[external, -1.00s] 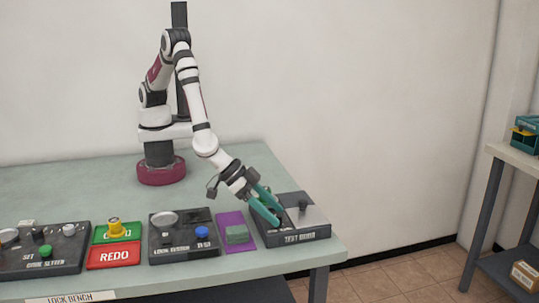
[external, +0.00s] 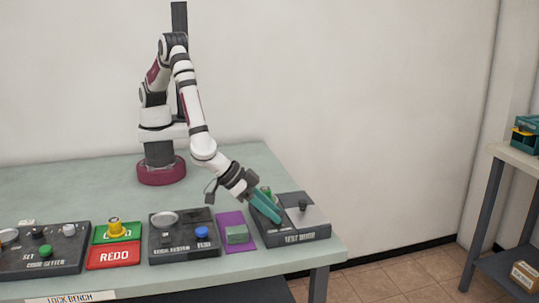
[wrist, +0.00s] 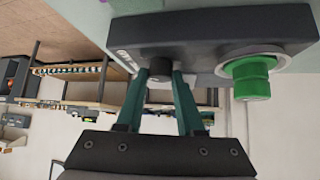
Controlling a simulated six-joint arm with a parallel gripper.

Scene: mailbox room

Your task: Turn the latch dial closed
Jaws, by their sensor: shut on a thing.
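The dark test board (external: 290,237) sits at the right end of the bench, and its underside-up image fills the top of the wrist view (wrist: 210,35). My gripper (external: 277,219) points down at its front left part. In the wrist view the teal fingers (wrist: 160,76) are shut on a small dark knob (wrist: 160,66), one finger on each side. I take this knob to be the latch dial; its pointer or marks cannot be seen. A green knob (wrist: 250,78) on a pale ring stands beside it, apart from the fingers. The fingers hide the dial in the external view.
A black upright knob (external: 303,205) stands on the board to the right of my gripper. A purple mat (external: 229,219) with a green block (external: 236,234) lies to the left.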

